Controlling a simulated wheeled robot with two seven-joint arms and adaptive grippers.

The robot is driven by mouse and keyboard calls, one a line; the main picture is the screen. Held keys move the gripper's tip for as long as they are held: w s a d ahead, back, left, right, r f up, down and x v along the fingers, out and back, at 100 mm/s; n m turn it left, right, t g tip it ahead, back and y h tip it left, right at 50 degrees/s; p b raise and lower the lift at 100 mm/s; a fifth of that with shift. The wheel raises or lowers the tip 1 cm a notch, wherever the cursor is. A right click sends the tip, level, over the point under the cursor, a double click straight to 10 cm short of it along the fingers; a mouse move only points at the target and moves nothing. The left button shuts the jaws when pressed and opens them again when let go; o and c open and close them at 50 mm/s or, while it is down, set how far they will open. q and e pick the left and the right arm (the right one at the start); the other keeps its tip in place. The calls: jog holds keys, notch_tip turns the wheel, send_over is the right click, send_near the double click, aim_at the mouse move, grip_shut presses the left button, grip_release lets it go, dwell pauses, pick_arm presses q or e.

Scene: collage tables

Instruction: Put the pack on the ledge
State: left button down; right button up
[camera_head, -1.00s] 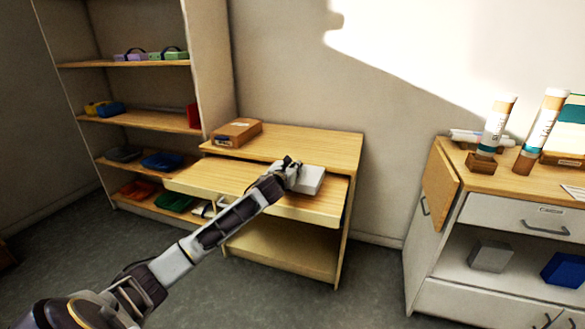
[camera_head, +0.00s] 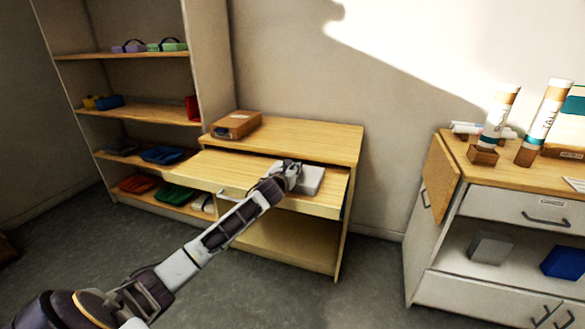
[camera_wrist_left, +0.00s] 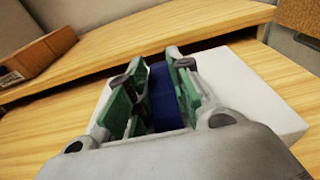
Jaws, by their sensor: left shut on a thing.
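The pack is a flat white box (camera_head: 310,180) with a dark blue upright part (camera_wrist_left: 163,97) between my fingers. My left gripper (camera_head: 290,172) is shut on that blue part, which also shows between its green pads in the left wrist view (camera_wrist_left: 150,85). The pack is level over the right part of the wooden desk's lower, forward surface, which looks like the ledge (camera_head: 235,172). I cannot tell for certain whether the pack touches it. The gripper hides part of the pack. My right gripper is not in view.
A brown box (camera_head: 236,125) lies on the desk's raised top (camera_head: 310,138), behind the lower surface. A shelf unit (camera_head: 215,60) with several coloured items stands at the left. A white cabinet (camera_head: 490,207) with tubes on top is at the right. The lower surface left of the pack is clear.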

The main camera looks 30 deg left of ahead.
pick_arm(q)
jog(key=shift+r, duration=0.2)
jog(key=c, duration=1.6)
grip_release()
jog(key=shift+f, duration=0.2)
jog(key=o, duration=0.3)
jog(key=shift+s, duration=0.25)
